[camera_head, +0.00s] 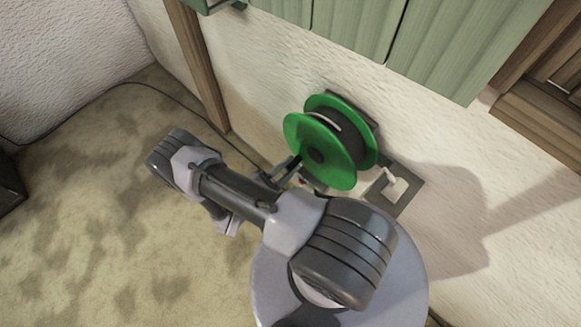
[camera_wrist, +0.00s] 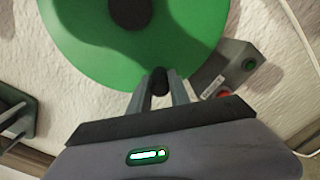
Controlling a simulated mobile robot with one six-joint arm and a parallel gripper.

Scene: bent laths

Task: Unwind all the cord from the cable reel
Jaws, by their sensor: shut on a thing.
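The cable reel (camera_head: 318,150) has green flanges and is mounted on the white wall below the green panels. Dark cord (camera_head: 352,135) shows between its flanges; how much is wound there I cannot tell. In the wrist view the reel's green face (camera_wrist: 90,45) fills the upper left, with a dark hub (camera_wrist: 130,10) in it. My gripper (camera_wrist: 160,92) is shut on a small black knob (camera_wrist: 160,78) at the lower edge of that face. In the head view my gripper (camera_head: 285,172) is at the reel's lower left, partly hidden by my arm.
A grey box (camera_wrist: 225,70) with a green and a red button sits close right of my fingers. A grey plate with a white fitting (camera_head: 394,186) is right of the reel. A thin dark line (camera_head: 150,86) runs along the floor. A wooden post (camera_head: 200,65) stands left.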

